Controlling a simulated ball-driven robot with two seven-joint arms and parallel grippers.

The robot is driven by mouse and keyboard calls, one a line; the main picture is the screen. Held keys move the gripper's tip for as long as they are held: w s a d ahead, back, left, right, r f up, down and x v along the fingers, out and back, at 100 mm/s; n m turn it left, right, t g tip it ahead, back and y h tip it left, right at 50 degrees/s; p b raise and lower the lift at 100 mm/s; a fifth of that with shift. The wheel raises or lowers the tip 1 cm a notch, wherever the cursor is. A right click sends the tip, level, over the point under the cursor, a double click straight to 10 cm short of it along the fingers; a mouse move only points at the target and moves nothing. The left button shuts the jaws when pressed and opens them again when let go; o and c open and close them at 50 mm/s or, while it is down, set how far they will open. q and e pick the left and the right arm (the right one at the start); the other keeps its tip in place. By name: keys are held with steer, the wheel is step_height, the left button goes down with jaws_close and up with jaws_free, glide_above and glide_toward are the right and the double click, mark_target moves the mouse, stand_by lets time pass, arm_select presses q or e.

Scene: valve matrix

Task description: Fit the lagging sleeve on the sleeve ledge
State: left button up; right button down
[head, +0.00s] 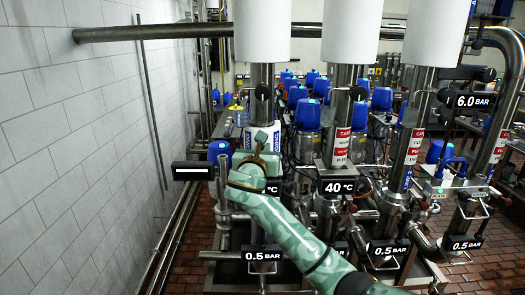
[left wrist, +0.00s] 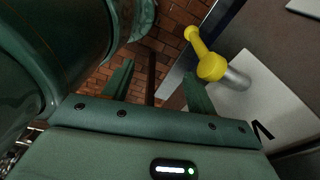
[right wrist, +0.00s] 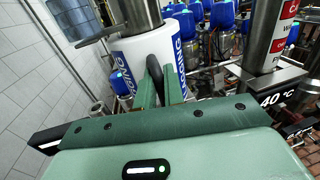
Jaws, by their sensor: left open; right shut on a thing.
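The lagging sleeve (right wrist: 140,55) is a white cylinder with a blue lettered band, seen in the right wrist view. In the head view the sleeve (head: 277,138) shows just beyond my right gripper (head: 260,150), lined up with the left steel pipe. My right gripper (right wrist: 163,92) is shut on the sleeve's dark handle. The pipe (right wrist: 132,12) meets the sleeve's top, by a flat metal plate; whether the sleeve is around the pipe or in front of it is unclear. I cannot make out the sleeve ledge for certain. My left gripper (left wrist: 158,88) is open and empty.
A black display box (head: 193,171) stands left of my right gripper. A 40 °C sign (head: 338,187) and more pipes stand to the right. In the left wrist view a yellow-handled thing (left wrist: 212,67) is near a grey surface. Tiled wall bounds the left.

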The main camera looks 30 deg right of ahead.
steer(key=shift+f+p, duration=0.2)
steer(key=shift+p, duration=0.2)
stand_by(0.3)
steer(key=c, duration=1.4)
jaws_free()
steer(key=shift+c, duration=0.2)
